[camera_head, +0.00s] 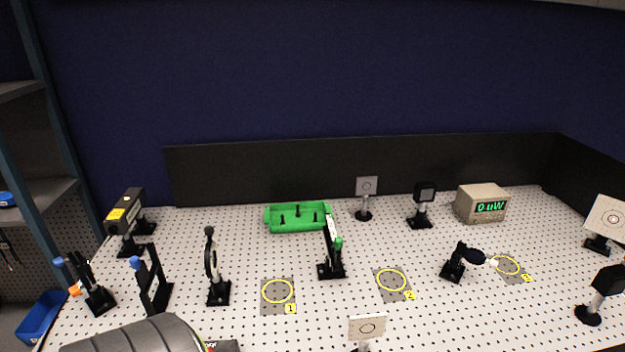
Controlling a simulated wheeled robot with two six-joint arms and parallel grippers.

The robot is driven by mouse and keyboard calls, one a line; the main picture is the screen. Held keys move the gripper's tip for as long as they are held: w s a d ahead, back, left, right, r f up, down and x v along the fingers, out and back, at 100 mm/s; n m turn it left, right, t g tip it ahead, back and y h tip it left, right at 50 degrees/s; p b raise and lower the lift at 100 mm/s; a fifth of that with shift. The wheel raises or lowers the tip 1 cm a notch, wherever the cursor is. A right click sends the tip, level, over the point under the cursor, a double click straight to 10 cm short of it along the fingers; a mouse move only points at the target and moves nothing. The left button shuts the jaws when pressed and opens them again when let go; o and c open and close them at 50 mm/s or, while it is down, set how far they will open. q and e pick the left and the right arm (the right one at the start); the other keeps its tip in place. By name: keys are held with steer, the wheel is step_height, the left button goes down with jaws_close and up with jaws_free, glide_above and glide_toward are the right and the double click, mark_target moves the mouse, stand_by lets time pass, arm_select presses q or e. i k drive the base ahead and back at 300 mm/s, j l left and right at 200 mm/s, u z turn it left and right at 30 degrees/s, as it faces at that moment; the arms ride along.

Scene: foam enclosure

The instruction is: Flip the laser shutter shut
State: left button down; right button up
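The black laser (126,210) with a yellow label stands at the back left of the pegboard table. In front of it, at the left edge, is a small black mount (97,296) with a blue knob and an orange tab; it looks like the shutter, but its flap position is too small to tell. Beside it stands another black upright plate (155,288) with a blue knob. Neither gripper's fingers can be seen.
A round optic mount (212,272), a green tray (298,225) and a black mount with a green knob (332,262) stand further right. Yellow circles mark bare spots. A blue bin (41,318) is off the table's left side.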

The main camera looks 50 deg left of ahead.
mark_target(142, 275)
steer(key=u, duration=2.65)
